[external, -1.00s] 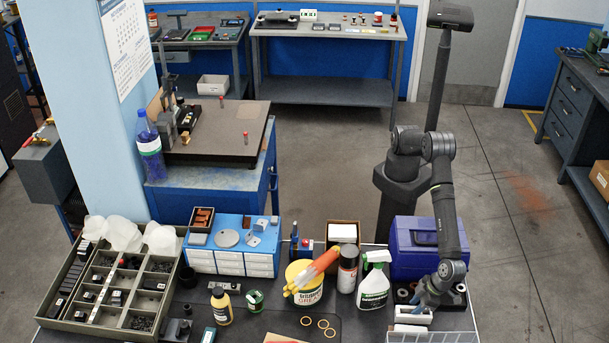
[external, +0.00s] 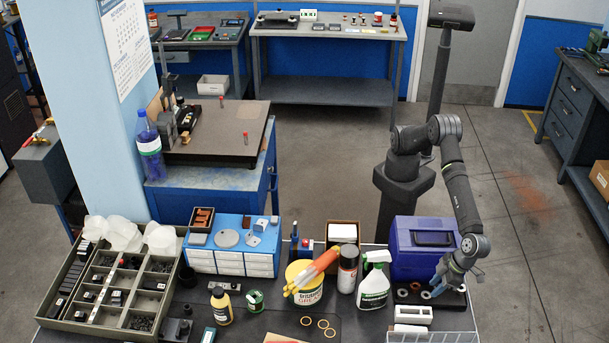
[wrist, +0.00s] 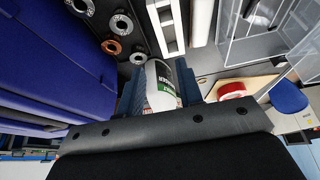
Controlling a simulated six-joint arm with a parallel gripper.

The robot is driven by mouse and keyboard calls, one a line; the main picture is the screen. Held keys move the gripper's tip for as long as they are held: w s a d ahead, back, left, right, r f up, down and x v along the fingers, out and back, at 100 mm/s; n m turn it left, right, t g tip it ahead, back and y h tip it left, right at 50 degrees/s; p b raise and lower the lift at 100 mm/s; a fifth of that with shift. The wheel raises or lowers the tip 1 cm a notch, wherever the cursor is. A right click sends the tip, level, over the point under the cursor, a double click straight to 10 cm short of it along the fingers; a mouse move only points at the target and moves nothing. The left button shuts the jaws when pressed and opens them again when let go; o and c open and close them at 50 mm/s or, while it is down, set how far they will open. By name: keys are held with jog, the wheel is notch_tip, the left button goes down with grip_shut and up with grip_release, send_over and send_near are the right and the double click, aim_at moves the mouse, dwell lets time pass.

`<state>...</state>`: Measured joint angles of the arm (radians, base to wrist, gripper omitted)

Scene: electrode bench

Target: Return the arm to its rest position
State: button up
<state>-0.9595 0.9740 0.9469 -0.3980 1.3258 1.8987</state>
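My gripper (external: 447,282) hangs on the right side of the bench, in front of the blue case, above the right end of a dark holder with ring-shaped pieces. In the wrist view its two blue fingers (wrist: 160,92) stand apart with nothing held between them.
The blue case (external: 408,262) stands just behind the ring holder (external: 414,297). The spray bottle (external: 373,290) and a dark spray can (external: 348,270) stand left. The floor at right is clear.

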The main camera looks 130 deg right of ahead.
aim_at(413, 307)
jog(key=shift+f, duration=0.1)
jog(key=x, duration=1.1)
jog(key=shift+w+f, duration=0.15)
jog(key=shift+f, duration=0.1)
jog(key=shift+r, duration=1.65)
jog(key=shift+f, duration=0.1)
